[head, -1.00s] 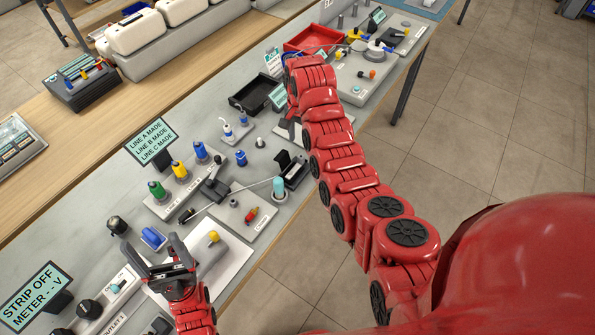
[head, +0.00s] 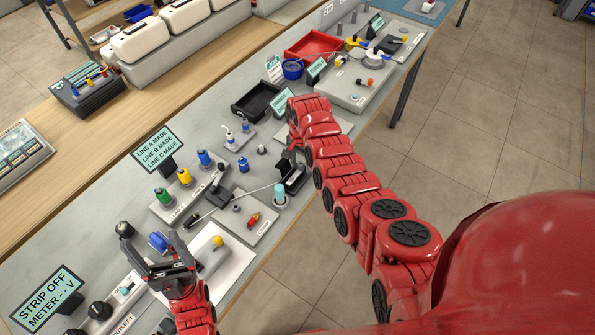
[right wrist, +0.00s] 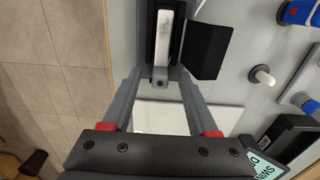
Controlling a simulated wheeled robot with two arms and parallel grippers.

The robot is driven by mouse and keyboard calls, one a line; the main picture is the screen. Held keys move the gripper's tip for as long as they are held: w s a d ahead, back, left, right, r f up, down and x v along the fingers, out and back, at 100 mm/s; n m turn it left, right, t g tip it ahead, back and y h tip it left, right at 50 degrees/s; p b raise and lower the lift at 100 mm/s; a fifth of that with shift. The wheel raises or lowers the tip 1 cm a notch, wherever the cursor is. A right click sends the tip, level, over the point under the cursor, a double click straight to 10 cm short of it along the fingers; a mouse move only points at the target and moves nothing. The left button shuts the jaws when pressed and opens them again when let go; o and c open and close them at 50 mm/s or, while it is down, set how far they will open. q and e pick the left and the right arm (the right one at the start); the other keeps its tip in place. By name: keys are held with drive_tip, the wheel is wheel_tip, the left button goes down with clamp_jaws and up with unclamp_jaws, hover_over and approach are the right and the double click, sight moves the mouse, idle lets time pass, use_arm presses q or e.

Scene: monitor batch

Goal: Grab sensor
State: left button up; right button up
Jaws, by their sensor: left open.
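Nothing in view is clearly marked as the sensor. A black upright holder (head: 293,177) stands on the bench beside a teal-topped cylinder (head: 280,197). My right gripper (head: 291,153) is just beyond the holder, its fingers mostly hidden by its arm. In the right wrist view my right gripper (right wrist: 157,76) is open, fingertips either side of the lower end of a black piece with a pale bar (right wrist: 163,38). I cannot tell whether they touch it.
A grey base (head: 262,218) carries a red part (head: 254,220). A thin rod (head: 240,190) runs towards the holder. A black tray (head: 256,100), red tray (head: 312,47) and display signs (head: 157,150) crowd the bench. Floor lies open to the right.

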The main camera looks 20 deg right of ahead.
clamp_jaws()
drive_tip(key=shift+w+r, duration=0.1)
drive_tip(key=shift+r, duration=0.05)
